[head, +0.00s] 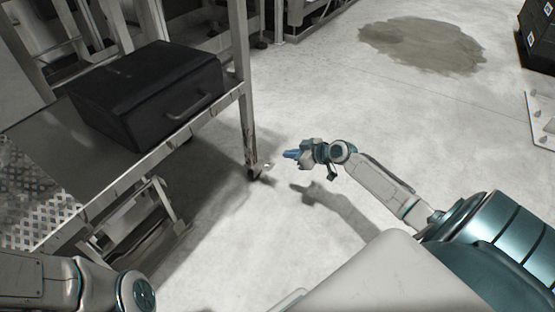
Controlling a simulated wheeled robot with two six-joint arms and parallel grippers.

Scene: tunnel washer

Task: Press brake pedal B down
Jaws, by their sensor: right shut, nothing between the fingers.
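A grey metal cart (205,118) stands at the left, and its near right leg ends in a small caster (254,174) on the floor. A small pale tab (268,167) sticks out to the right of that caster. It looks like a brake pedal, but no letter is readable and I cannot tell whether it is up or down. My right gripper (288,154) has blue fingers, is shut and empty, and points left just above and to the right of the tab. It appears apart from the tab. My left gripper is out of view; only my left arm shows at the lower left.
A black case (150,95) with a handle lies on the cart's shelf. A dark wet patch (422,45) marks the floor at the back. Black stacked boxes (538,35) stand at the upper right edge. The floor between is clear.

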